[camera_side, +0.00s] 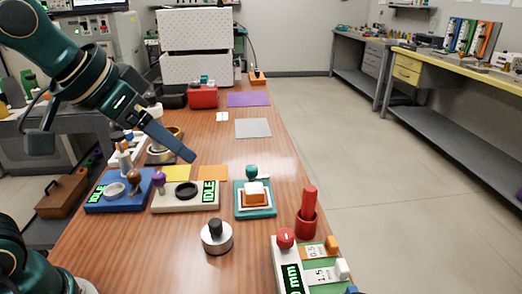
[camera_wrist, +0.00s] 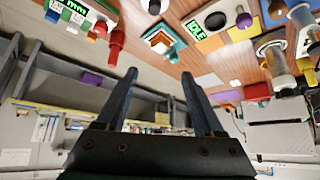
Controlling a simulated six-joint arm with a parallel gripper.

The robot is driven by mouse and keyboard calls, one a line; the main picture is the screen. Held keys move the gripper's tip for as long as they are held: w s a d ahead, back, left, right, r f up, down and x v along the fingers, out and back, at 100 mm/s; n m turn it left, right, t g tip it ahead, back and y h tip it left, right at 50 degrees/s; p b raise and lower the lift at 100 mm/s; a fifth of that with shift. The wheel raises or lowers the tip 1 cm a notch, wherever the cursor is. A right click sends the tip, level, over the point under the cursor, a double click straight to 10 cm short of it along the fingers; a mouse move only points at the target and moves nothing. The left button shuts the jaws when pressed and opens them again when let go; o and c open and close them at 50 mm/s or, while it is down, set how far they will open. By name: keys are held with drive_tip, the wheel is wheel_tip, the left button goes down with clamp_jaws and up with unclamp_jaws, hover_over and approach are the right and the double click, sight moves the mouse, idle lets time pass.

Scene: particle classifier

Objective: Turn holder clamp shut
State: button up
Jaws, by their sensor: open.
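The holder appears to be the teal square fixture (camera_side: 255,208) on the wooden table, with an orange and white block (camera_side: 254,194) in it. A green knob (camera_side: 251,172), perhaps its clamp handle, stands at its back edge; I cannot tell the clamp's state. In the wrist view the teal fixture (camera_wrist: 147,40) shows small, upside down, beyond the fingertips. My gripper (camera_side: 188,156) is in the air above the table, to the left of the fixture and apart from it. In the wrist view my gripper (camera_wrist: 158,74) has its blue fingers spread with nothing between them.
A blue device (camera_side: 105,207) and a white device (camera_side: 182,207), both marked IDLE, stand left of the fixture. A silver knobbed weight (camera_side: 217,238), a red cup (camera_side: 306,225) and a dial panel (camera_side: 286,260) are in front and right. Flat mats (camera_side: 252,128) lie behind.

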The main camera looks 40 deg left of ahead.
drive_tip(key=w+a+r, duration=0.1)
drive_tip(key=w, duration=0.8)
drive_tip(key=g, duration=0.2)
hover_over(251, 167)
drive_tip(key=s, duration=0.3)
wheel_tip(251, 167, down, 10)
drive_tip(key=shift+n+g, duration=0.3)
drive_tip(key=shift+g, duration=0.1)
drive_tip(key=x, duration=0.2)
drive_tip(key=s+x, duration=0.1)
drive_tip(key=x, duration=0.5)
drive_tip(key=shift+f, duration=0.5)
drive_tip(key=shift+w+f, duration=0.25)
drive_tip(key=shift+f, duration=0.4)
clamp_jaws()
